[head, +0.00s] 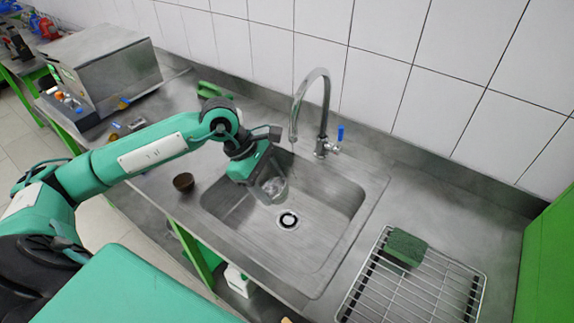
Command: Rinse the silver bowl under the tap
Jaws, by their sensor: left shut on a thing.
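The silver bowl (272,189) is in my left gripper (259,180), over the left part of the sink (335,240). The bowl looks tilted, and the gripper and wrist cover part of it. The gripper is shut on it. The tap (324,110) stands at the back rim of the sink, with its curved spout to the right of the bowl and a blue lever (340,133) on its right side. I see no water running. My right gripper is not in view.
A small dark bowl (183,182) stands on the counter left of the sink. A wire rack (415,290) with a green sponge (406,247) lies at the right. A metal box machine (105,70) stands at the back left. A tiled wall closes the back.

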